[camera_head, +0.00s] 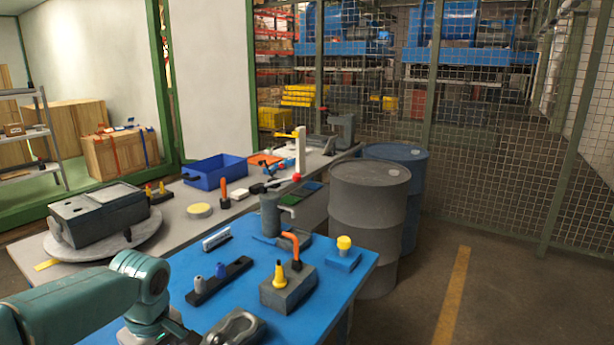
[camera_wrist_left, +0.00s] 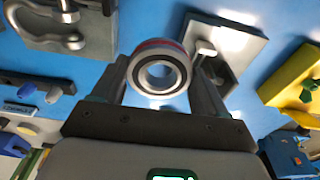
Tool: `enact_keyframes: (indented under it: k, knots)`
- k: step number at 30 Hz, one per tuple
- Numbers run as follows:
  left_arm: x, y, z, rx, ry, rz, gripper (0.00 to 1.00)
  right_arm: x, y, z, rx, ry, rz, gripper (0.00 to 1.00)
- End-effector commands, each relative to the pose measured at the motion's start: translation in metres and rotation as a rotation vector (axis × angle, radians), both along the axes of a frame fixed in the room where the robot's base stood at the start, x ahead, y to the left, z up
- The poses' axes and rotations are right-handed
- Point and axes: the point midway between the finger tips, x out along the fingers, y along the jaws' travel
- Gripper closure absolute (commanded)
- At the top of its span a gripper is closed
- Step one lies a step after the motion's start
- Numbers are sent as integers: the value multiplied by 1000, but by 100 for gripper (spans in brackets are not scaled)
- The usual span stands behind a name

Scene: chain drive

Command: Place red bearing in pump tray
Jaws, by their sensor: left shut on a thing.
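The red bearing (camera_wrist_left: 143,76), a metal ring with a red band on its edge, sits between the fingers of my left gripper (camera_wrist_left: 160,68) in the left wrist view. The gripper is shut on it, with the ring's open face towards the camera. A blue surface lies behind it. In the head view my left arm comes in at the lower left, and its fingers and the bearing are not visible there. I cannot tell for sure which holder is the pump tray. My right gripper is in neither view.
The blue table holds a grey block with yellow and orange pegs (camera_head: 287,291), a dark rack (camera_head: 218,284), a grey holder with a metal part (camera_head: 234,328) and a yellow-topped blue block (camera_head: 343,258). A blue bin (camera_head: 215,172) stands behind. Drums (camera_head: 367,220) stand beyond the table.

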Motion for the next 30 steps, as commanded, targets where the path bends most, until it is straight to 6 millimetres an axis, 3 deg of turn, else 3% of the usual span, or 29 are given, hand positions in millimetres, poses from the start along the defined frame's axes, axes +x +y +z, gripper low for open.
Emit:
enact_keyframes:
  k: [6,10,14,18,30]
  knots:
    - [-12,-68,-53,0,5,-445,78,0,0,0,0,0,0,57]
    - [-24,-96,-83,-1,3,-733,78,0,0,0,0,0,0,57]
    - [-27,-106,-98,1,-1,-926,78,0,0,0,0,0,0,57]
    - [-20,-112,-100,1,-4,-1048,78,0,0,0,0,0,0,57]
    - [-16,-113,-99,1,-2,-1112,78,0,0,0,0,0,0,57]
